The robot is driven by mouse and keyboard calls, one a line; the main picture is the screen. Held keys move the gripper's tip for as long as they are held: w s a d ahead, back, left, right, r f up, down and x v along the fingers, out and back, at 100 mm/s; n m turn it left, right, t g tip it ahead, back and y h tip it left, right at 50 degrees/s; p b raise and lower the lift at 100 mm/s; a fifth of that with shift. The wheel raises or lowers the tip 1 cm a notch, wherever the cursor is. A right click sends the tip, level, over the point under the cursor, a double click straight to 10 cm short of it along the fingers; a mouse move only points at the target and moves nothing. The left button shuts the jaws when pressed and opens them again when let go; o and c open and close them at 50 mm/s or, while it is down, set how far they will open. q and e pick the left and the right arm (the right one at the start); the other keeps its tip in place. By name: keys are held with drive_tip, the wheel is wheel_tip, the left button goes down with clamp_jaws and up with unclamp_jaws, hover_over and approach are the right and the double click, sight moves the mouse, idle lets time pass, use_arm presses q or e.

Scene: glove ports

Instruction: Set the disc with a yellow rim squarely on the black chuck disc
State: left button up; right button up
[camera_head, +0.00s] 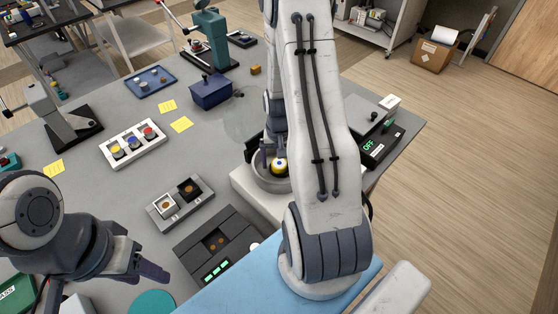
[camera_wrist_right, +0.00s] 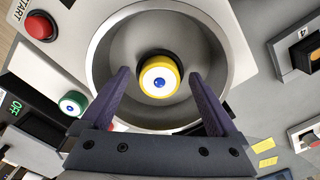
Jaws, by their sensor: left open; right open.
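The disc with a yellow rim (camera_wrist_right: 158,80) has a white top and a blue centre dot. It is inside the round grey bowl (camera_wrist_right: 108,45), over the black chuck disc (camera_wrist_right: 150,54), whose dark edge shows mostly on its upper side in the right wrist view. I cannot tell whether it rests squarely on the chuck. In the head view the yellow-rimmed disc (camera_head: 279,167) shows beside my right arm. My right gripper (camera_wrist_right: 158,75) is open, with one finger on each side of the disc and visible gaps. My left gripper (camera_head: 152,268) is open and empty over the near left table.
A red START button (camera_wrist_right: 40,26) and a green-rimmed knob (camera_wrist_right: 73,103) are close to the bowl. A white rack (camera_head: 133,144) with coloured pieces, a grey two-well holder (camera_head: 180,202) and a dark device with green lights (camera_head: 217,245) stand left of the bowl.

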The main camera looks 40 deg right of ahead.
sight(279, 163)
drive_tip(key=shift+r, duration=0.1)
drive_tip(key=shift+r, duration=0.3)
wheel_tip(279, 163, up, 10)
drive_tip(key=b, duration=0.2)
drive_tip(key=shift+f, duration=0.15)
